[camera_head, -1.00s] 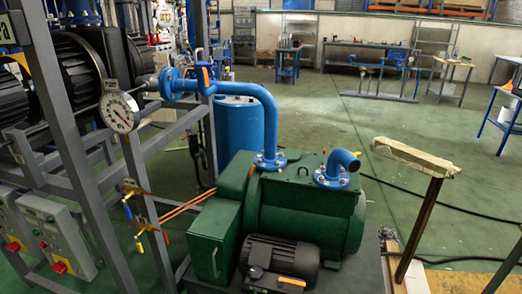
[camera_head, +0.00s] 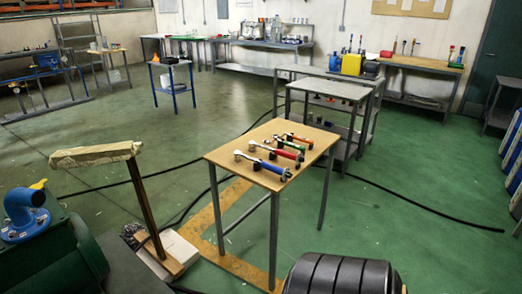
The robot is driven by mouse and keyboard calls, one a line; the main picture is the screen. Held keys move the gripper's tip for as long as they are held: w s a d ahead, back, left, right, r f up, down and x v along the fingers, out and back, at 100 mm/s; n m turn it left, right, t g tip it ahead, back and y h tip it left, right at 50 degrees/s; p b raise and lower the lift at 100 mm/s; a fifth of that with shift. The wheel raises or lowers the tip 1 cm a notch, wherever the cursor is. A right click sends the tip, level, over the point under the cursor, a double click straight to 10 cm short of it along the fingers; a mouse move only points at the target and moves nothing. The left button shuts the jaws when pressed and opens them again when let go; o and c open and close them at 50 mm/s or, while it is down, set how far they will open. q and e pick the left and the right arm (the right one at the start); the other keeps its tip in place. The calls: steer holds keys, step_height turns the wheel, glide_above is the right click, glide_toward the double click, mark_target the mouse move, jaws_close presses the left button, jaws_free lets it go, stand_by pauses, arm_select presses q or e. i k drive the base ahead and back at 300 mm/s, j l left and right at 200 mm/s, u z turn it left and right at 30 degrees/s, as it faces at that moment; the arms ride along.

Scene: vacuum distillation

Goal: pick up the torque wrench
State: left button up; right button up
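Several wrench-like tools lie side by side on a small wooden-topped table (camera_head: 228,155) in the middle of the head view. The nearest has a blue handle (camera_head: 270,166). Behind it lie one with a red handle (camera_head: 286,154), one with green (camera_head: 291,146) and one with orange-red (camera_head: 301,139). They have metal heads at the left and dark parts along them. They are too small to tell which is the torque wrench. Neither of my grippers is in view.
A black ribbed cylinder (camera_head: 340,275) is at the bottom edge, before the table. A post with a pale top (camera_head: 96,153) stands left, beside green equipment with a blue pipe (camera_head: 24,212). A grey table (camera_head: 330,92) stands behind. Black cables cross the green floor (camera_head: 400,225).

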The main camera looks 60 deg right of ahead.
mark_target(252, 145)
steer(key=z, duration=2.2)
steer(key=i+l+u, duration=0.1)
steer(key=u, duration=0.25)
steer(key=i+l+u, duration=0.15)
steer(key=u, duration=0.25)
steer(key=i, duration=0.1)
